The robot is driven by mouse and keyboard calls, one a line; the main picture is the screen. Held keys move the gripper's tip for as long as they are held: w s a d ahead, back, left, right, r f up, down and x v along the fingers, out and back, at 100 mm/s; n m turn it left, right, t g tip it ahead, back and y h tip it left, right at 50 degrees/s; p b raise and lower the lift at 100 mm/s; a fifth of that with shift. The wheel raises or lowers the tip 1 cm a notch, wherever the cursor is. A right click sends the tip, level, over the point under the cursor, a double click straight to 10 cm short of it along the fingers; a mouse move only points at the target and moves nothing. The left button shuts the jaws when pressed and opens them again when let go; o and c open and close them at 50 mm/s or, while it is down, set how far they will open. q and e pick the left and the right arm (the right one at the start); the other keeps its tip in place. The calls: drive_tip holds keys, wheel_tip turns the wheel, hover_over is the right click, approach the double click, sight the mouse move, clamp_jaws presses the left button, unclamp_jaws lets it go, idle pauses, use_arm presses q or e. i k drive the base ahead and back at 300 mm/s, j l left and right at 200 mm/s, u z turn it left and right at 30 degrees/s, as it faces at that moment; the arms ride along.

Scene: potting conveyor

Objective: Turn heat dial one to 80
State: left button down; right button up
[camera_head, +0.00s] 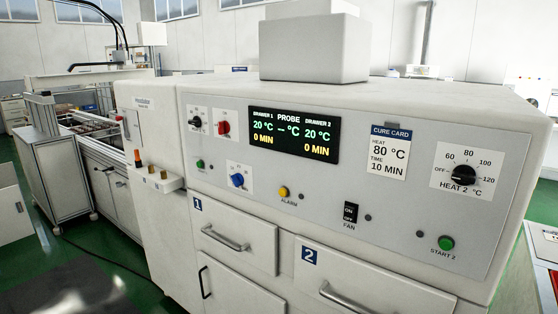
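The grey control panel fills the right of the view. A black dial (194,122) sits on a small white plate at its upper left; its lettering is too small to read, and its setting cannot be told. The large HEAT 2 dial (465,171), black with a scale from OFF to 120, is at the right. The display (293,134) shows 20 °C and 0 MIN for both drawers. The cure card (389,151) reads heat 80 °C, time 10 min. Neither of my grippers is in view.
A red knob (224,127) sits close beside the black dial, with a blue knob (237,180) below. Drawer 1 (233,235) and drawer 2 (352,288) are shut, with protruding handles. A conveyor bench (78,160) stands at left; green floor lies in front of it.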

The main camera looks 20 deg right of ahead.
sight(196, 121)
drive_tip(key=i+j, duration=0.45)
drive_tip(key=j, duration=0.3)
drive_tip(key=i+j+z, duration=0.1)
drive_tip(key=i+j, duration=0.15)
drive_tip(key=j, duration=0.1)
